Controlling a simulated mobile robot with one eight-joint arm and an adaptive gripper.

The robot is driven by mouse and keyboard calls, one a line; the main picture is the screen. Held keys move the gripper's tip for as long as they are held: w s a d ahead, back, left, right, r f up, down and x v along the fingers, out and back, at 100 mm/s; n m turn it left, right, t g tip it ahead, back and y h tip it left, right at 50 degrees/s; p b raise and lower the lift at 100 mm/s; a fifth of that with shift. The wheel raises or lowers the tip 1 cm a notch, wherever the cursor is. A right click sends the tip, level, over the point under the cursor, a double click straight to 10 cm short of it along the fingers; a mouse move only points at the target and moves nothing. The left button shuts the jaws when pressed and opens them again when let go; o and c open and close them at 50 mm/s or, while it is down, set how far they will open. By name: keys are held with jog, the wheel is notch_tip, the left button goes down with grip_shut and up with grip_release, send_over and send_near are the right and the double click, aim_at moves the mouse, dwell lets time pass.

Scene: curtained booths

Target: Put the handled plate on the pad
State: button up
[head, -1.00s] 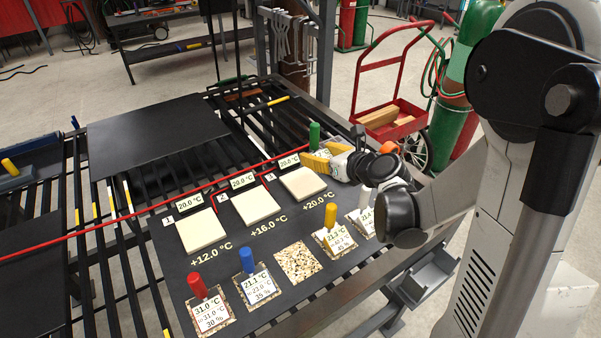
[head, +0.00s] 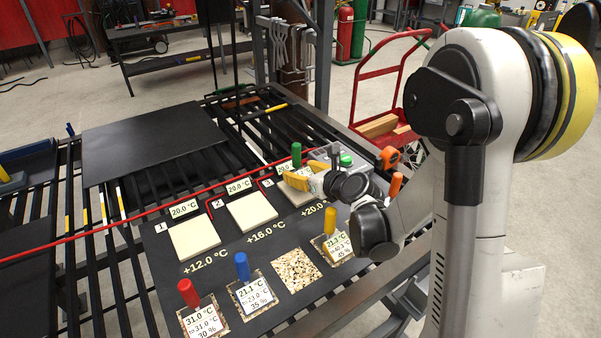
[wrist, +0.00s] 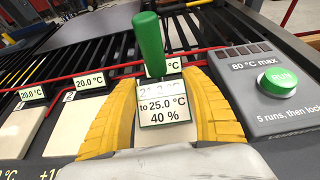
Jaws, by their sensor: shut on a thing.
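A handled plate with an upright green handle (wrist: 150,45) and a white label reading "to 25.0 °C 40 %" (wrist: 166,110) is between my yellow fingers (wrist: 160,125) in the wrist view. In the head view my gripper (head: 312,177) is shut on it, and its green handle (head: 296,155) stands over the third cream pad (head: 297,196). That pad is partly hidden by my gripper; I cannot tell whether the plate touches it. Pad 1 (head: 194,237) and pad 2 (head: 251,212) are bare, with +12.0 °C and +16.0 °C before them.
A grey box with a green RUN button (wrist: 282,82) stands close right of my gripper. Red (head: 189,293), blue (head: 242,266) and yellow (head: 330,221) handled plates stand on speckled squares in front. One speckled square (head: 297,270) is empty. A red rail (head: 110,227) runs behind the pads.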

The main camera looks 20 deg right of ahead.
jog(key=shift+f+b, duration=0.4)
jog(key=shift+f, duration=0.05)
jog(key=shift+f, duration=0.15)
jog(key=o, duration=1.4)
jog(key=shift+r+p, duration=0.5)
jog(key=shift+r, duration=0.1)
jog(key=p+v, duration=0.3)
jog(key=v, duration=0.9)
jog(key=shift+r, duration=0.15)
